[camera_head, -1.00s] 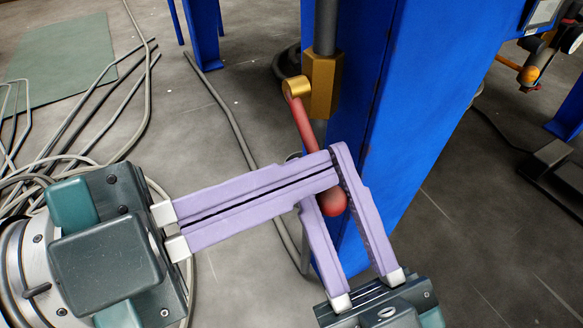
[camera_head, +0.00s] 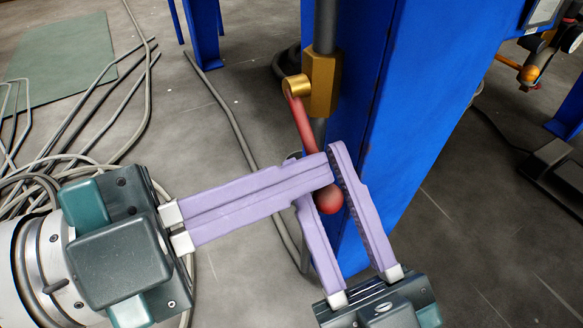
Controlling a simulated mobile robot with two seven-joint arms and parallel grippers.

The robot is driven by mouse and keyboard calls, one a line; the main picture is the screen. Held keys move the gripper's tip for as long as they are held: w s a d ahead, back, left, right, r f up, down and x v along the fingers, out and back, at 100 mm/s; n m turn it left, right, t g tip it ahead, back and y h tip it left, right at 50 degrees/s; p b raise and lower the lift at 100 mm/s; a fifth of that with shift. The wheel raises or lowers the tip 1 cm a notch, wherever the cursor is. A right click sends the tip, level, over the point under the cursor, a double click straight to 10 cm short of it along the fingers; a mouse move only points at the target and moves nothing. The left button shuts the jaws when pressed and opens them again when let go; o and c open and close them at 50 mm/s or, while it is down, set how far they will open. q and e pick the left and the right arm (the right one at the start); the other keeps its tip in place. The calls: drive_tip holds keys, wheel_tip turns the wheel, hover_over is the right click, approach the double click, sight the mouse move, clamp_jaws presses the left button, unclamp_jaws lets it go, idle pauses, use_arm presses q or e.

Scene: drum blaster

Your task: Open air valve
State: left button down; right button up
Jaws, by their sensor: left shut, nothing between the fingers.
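The air valve has a brass body (camera_head: 322,84) on a vertical dark pipe beside a blue post. Its red lever (camera_head: 303,124) hangs down from a brass pivot, tilted slightly right, and ends in a red ball knob (camera_head: 329,200). My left gripper (camera_head: 328,170) is shut and empty, its lilac fingers lying across the lower lever, just above the knob. My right gripper (camera_head: 319,172) comes up from below with its fingers apart, one on each side of the knob. The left fingertips overlap the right fingers in the picture; whether they touch is unclear. Part of the lever is hidden behind them.
The blue post (camera_head: 400,110) stands just right of the valve. Grey cables (camera_head: 110,100) lie on the floor at left, near a green mat (camera_head: 62,55). Orange-handled equipment (camera_head: 530,72) is at the upper right. Open floor shows at lower right.

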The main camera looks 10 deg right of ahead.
drive_tip(key=w+f+m+g+h, duration=0.2)
drive_tip(key=w+f+g+h, duration=0.15)
drive_tip(key=f+g, duration=0.65)
use_arm(q)
drive_tip(key=shift+w+a+f+m, duration=0.1)
drive_tip(key=shift+w+f+m, duration=0.1)
drive_tip(key=shift+m, duration=0.1)
use_arm(e)
drive_tip(key=s+d+r+m+g+h, duration=0.1)
drive_tip(key=s+d+r+g+h, duration=0.2)
drive_tip(key=s+d+g, duration=0.7)
drive_tip(key=s+d, duration=0.2)
drive_tip(key=s, duration=0.2)
drive_tip(key=shift+d, duration=0.2)
drive_tip(key=shift+s+d+r+h, duration=0.1)
drive_tip(key=shift+h, duration=0.15)
